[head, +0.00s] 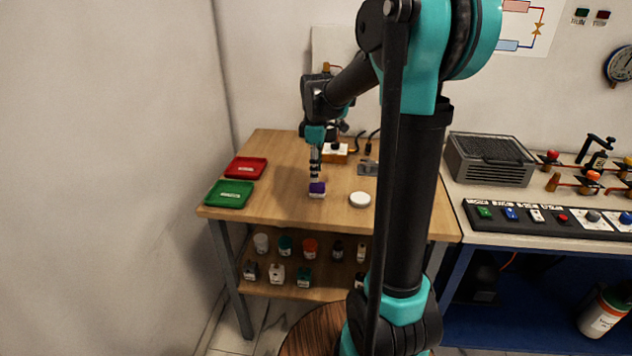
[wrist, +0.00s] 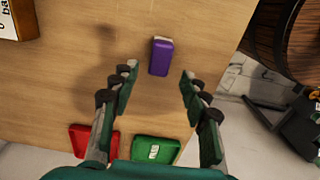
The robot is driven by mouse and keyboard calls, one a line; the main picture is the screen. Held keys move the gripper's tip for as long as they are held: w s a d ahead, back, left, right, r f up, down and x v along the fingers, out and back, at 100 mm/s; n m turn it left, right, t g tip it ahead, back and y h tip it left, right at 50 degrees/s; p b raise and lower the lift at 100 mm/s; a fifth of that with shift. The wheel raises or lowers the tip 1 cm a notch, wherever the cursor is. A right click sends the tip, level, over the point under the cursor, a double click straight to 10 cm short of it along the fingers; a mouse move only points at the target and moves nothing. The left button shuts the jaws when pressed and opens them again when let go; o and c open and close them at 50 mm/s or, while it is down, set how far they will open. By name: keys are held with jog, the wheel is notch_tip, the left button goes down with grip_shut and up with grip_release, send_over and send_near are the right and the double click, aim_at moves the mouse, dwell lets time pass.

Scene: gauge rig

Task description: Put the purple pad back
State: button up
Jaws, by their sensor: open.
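The purple pad (head: 317,190), a small block with a purple face and a white part, is at the front middle of the wooden table. In the wrist view the purple pad (wrist: 160,58) lies alone on the wood, just beyond the fingertips and roughly centred between them. My gripper (head: 316,172) points down over the pad in the head view. In the wrist view my gripper (wrist: 160,76) is open with nothing between its fingers. The exact gap between fingertips and pad is hard to judge.
A red tray (head: 246,168) and a green tray (head: 229,194) lie at the table's left. A white round disc (head: 360,199) is right of the pad. An orange-and-white box (head: 335,153) stands behind. Several small jars and blocks sit on the lower shelf (head: 325,292).

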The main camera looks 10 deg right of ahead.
notch_tip(320, 180, up, 6)
jog(key=shift+f, duration=0.15)
dwell(0.5)
